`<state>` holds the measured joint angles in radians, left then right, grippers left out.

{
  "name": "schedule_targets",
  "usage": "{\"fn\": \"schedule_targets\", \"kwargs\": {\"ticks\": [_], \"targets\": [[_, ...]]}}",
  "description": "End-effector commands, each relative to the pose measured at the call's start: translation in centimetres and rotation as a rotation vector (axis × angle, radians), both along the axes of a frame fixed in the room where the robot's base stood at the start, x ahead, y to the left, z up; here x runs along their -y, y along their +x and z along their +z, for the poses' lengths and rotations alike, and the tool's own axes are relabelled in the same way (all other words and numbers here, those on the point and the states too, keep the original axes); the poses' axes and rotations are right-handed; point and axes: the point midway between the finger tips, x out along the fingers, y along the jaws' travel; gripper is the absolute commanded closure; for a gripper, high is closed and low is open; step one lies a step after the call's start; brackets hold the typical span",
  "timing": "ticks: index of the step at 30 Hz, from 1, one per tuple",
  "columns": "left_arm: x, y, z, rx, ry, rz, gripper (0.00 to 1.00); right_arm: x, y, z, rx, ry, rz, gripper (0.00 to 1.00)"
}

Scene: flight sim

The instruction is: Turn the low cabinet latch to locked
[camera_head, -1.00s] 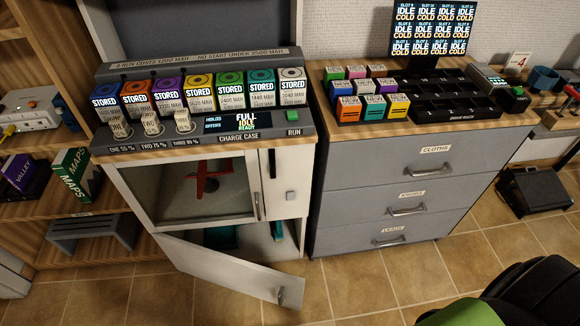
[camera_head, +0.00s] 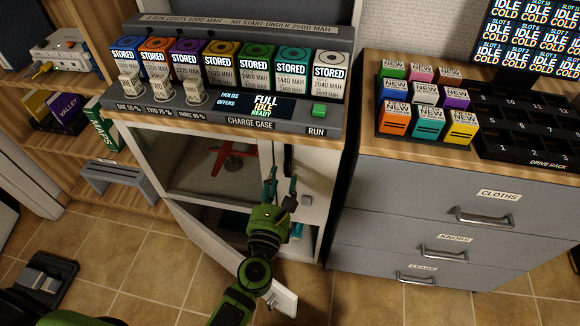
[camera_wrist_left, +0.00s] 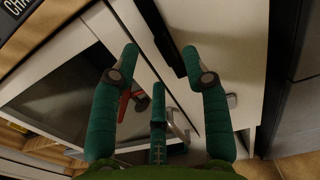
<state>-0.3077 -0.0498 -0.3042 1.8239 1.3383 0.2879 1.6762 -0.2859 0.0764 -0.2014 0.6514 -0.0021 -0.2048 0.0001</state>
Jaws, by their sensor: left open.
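The low white cabinet (camera_head: 322,170) stands under the charge case. Its narrow right panel carries an upright black bar (camera_head: 288,158) and a small grey square piece (camera_head: 306,201); I cannot tell which is the latch. Both also show in the left wrist view, the black bar (camera_wrist_left: 163,38) at top and the grey piece (camera_wrist_left: 231,101) right of the fingers. My left gripper (camera_head: 280,187) is open and empty in front of the cabinet, just below the black bar. In the left wrist view its fingers (camera_wrist_left: 160,62) are spread apart before the cabinet front. My right gripper is not in view.
The cabinet's lower door (camera_head: 210,252) hangs open toward me, below my left arm. A red object (camera_head: 235,155) shows behind the upper glass door. A grey drawer unit (camera_head: 430,200) stands to the right, a wooden shelf unit (camera_head: 60,185) to the left.

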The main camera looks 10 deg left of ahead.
Motion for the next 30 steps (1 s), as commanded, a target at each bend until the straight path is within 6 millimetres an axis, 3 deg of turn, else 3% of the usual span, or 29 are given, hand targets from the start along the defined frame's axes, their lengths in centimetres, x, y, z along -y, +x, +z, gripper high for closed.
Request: {"fn": "schedule_targets", "kwargs": {"ticks": [3, 7, 18, 21, 22, 30], "targets": [[0.0, 2.0, 0.2, 0.001, 0.002, -0.001, 0.54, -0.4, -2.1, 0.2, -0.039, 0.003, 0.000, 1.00], [0.0, 3.4, 0.1, 0.001, 0.004, -0.001, 0.54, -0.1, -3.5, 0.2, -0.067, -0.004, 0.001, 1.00], [0.0, 4.0, 0.0, -0.001, 0.005, -0.002, 0.54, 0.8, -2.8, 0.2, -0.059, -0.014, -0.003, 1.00], [0.0, 4.0, 0.0, -0.001, 0.005, -0.002, 0.94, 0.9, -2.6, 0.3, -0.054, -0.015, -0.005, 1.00], [0.0, 4.0, 0.0, -0.001, 0.005, -0.002, 1.00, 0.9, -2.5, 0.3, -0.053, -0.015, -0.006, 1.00], [0.0, 4.0, 0.0, -0.001, 0.010, -0.002, 1.00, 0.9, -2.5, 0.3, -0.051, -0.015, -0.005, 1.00]]}}
